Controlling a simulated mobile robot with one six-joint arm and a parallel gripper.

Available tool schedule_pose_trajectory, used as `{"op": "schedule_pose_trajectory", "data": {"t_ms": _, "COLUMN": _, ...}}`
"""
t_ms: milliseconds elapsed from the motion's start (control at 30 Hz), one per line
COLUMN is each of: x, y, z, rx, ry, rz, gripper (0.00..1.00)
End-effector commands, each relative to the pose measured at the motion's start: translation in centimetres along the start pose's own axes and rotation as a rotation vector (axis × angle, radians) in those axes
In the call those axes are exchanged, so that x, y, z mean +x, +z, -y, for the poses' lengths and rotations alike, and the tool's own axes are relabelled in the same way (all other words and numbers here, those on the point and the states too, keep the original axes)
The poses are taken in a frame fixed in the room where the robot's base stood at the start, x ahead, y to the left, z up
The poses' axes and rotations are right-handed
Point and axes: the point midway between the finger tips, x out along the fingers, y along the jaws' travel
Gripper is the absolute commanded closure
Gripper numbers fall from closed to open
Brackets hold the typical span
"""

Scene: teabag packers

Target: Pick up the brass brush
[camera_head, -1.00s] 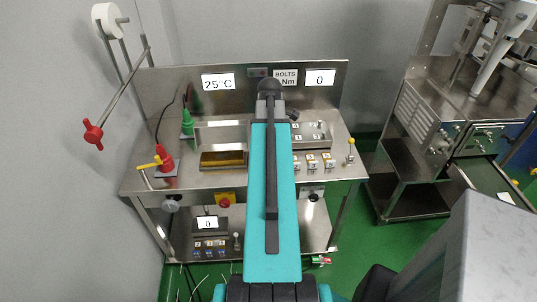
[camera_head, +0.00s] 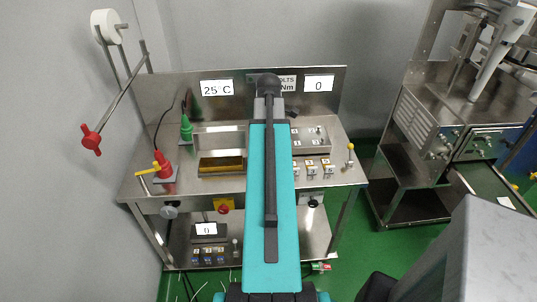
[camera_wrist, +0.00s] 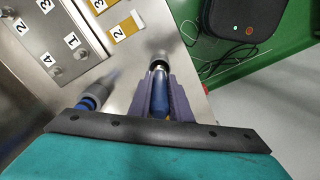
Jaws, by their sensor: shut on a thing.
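In the wrist view, my gripper (camera_wrist: 155,95) has its purple fingers closed around a slim blue-handled tool (camera_wrist: 159,98) with a metal collar at its far end. I take this for the brass brush; bristles cannot be made out, and a small golden patch shows beside the handle. The tool is over the steel bench's edge area; its height above the bench is unclear. In the head view, my teal arm hides the gripper and the tool.
The steel bench (camera_head: 225,182) carries a numbered tray (camera_head: 311,138), a red cone (camera_head: 165,166), a green cone (camera_head: 186,129) and small numbered parts. A grey and blue piece (camera_wrist: 91,102) is left of my gripper. A dark device (camera_wrist: 236,22) with cables lies at upper right.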

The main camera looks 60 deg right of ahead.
Motion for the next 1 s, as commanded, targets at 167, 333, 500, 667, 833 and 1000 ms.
{"op": "schedule_pose_trajectory", "data": {"t_ms": 167, "x": -2.1, "y": -0.1, "z": -0.1, "rx": 0.000, "ry": 0.002, "rz": -0.001, "gripper": 1.00}}
{"op": "schedule_pose_trajectory", "data": {"t_ms": 333, "x": -4.2, "y": -0.1, "z": -0.1, "rx": 0.000, "ry": 0.002, "rz": -0.001, "gripper": 1.00}}
{"op": "schedule_pose_trajectory", "data": {"t_ms": 500, "x": -5.8, "y": -0.1, "z": -0.1, "rx": 0.000, "ry": 0.002, "rz": -0.001, "gripper": 1.00}}
{"op": "schedule_pose_trajectory", "data": {"t_ms": 667, "x": -6.7, "y": 0.0, "z": -0.1, "rx": 0.000, "ry": 0.001, "rz": 0.000, "gripper": 1.00}}
{"op": "schedule_pose_trajectory", "data": {"t_ms": 833, "x": -7.0, "y": 0.0, "z": 0.0, "rx": 0.000, "ry": 0.000, "rz": 0.000, "gripper": 1.00}}
{"op": "schedule_pose_trajectory", "data": {"t_ms": 1000, "x": -7.0, "y": 0.0, "z": 0.0, "rx": 0.000, "ry": 0.000, "rz": 0.000, "gripper": 1.00}}
